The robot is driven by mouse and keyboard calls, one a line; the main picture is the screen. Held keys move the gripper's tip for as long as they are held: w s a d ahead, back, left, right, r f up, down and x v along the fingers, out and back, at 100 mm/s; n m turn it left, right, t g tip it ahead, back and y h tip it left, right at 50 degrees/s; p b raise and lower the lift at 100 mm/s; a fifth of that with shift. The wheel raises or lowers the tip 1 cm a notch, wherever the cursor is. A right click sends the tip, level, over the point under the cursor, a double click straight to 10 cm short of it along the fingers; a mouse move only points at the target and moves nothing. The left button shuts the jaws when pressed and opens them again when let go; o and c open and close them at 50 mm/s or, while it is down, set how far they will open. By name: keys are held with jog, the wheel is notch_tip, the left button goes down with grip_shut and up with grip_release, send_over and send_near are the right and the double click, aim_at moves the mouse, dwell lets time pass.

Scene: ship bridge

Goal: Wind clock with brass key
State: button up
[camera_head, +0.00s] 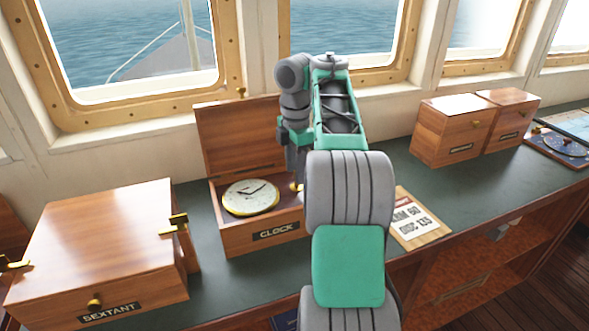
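The clock (250,197), with a white face and brass rim, lies face up in an open wooden box labelled CLOCK (240,238). The box's lid (238,135) stands raised at the back. A small brass piece, possibly the key (295,187), shows at the right side of the box, right of the clock. My gripper (296,176) points down over the right part of the box, just above or at this brass piece. My arm and the small size hide whether the fingers are open or touching it.
A closed wooden SEXTANT box (95,245) with brass fittings stands left. Two smaller wooden boxes (452,132) stand at the back right. A clipboard with printed paper (415,218) lies right of my arm. The green counter (465,190) is clear between clipboard and boxes.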

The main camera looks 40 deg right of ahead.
jog(key=o, duration=0.3)
notch_tip(320, 180, up, 8)
jog(key=p, duration=0.7)
jog(key=shift+s+f, duration=0.1)
